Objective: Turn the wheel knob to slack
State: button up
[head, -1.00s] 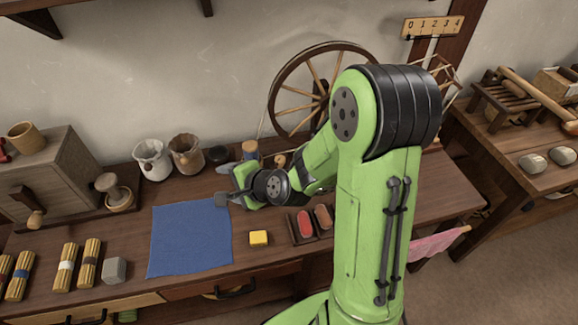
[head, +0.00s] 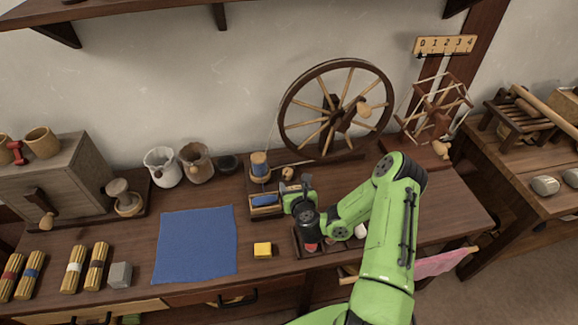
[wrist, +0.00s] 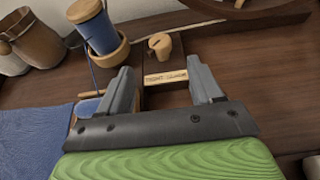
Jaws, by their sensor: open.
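The wheel knob (head: 287,173) is a small pale wooden knob on the spinning wheel's (head: 331,107) base, beside the blue-wound bobbin (head: 260,167). In the wrist view the knob (wrist: 160,44) stands upright just beyond my fingertips, with a dark mark on its top. A pale label plate (wrist: 166,78) lies in front of it; its left word reads TIGHT, and its right word is too blurred to read surely. My gripper (head: 285,193) is open and empty, short of the knob. In the wrist view its two grey fingers (wrist: 158,72) stand apart, either side of the label.
The bobbin (wrist: 99,30) stands close left of the knob. Jars (head: 163,166) stand at the back left. A wooden winder (head: 435,105) stands right of the wheel.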

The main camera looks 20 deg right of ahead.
aim_at(289, 174)
jog(key=p+x, duration=0.1)
jog(key=x, duration=0.8)
jog(key=shift+w+d+f, duration=0.1)
jog(key=shift+w+f, duration=0.15)
jog(key=shift+w, duration=0.05)
jog(key=shift+c, duration=0.5)
